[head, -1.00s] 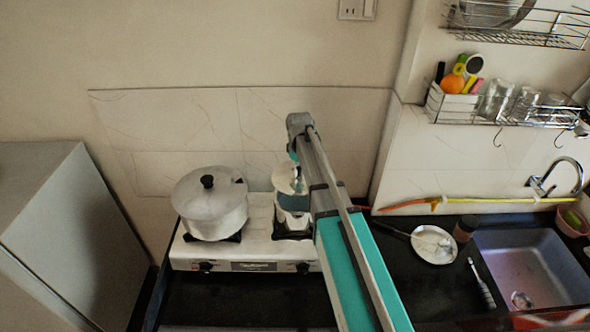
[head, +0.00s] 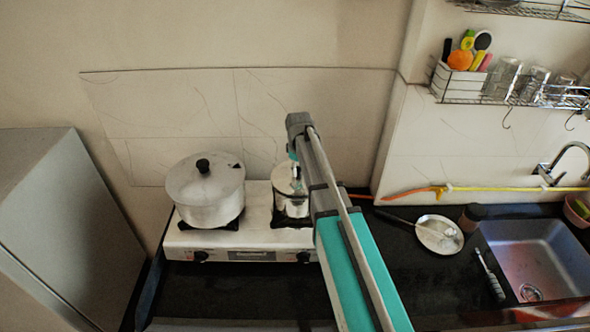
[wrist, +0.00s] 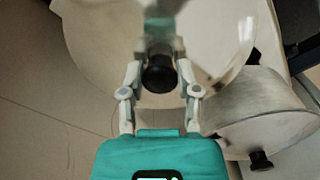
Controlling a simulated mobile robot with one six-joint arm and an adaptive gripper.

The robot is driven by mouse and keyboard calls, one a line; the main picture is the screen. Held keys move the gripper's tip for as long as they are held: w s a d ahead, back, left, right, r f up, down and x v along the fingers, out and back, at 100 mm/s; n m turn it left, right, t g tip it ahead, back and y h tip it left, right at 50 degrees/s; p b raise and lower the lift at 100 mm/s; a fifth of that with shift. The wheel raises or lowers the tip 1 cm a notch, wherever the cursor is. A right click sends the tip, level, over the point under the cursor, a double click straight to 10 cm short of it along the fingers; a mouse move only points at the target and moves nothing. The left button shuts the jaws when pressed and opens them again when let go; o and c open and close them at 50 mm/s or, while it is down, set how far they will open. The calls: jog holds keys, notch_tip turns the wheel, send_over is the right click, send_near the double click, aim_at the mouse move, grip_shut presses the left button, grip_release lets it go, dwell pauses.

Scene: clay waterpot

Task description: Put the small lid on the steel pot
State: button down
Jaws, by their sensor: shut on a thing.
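The steel pot (head: 291,206) stands on the right burner, its right side partly hidden by my arm. The small lid (head: 286,178) is at the pot's top in the head view; I cannot tell whether it touches the rim. In the wrist view the small lid (wrist: 100,35) fills the upper middle, pale and close. My gripper (wrist: 160,62) is shut on its black knob (wrist: 160,78), one finger on each side. In the head view my gripper is mostly hidden behind the arm.
A large lidded pot (head: 205,205) stands on the left burner, close to the steel pot; it also shows in the wrist view (wrist: 255,115). The white stove (head: 220,240) sits on a dark counter. A tiled wall is behind.

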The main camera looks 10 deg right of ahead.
jog(key=shift+f+b, duration=0.9)
jog(key=shift+f, duration=0.15)
dwell(0.7)
jog(key=shift+s+f, duration=0.15)
jog(key=shift+f, duration=0.05)
dwell(0.9)
jog(key=shift+c, duration=1.3)
grip_release()
jog(key=shift+a, duration=0.1)
jog(key=shift+r, duration=0.15)
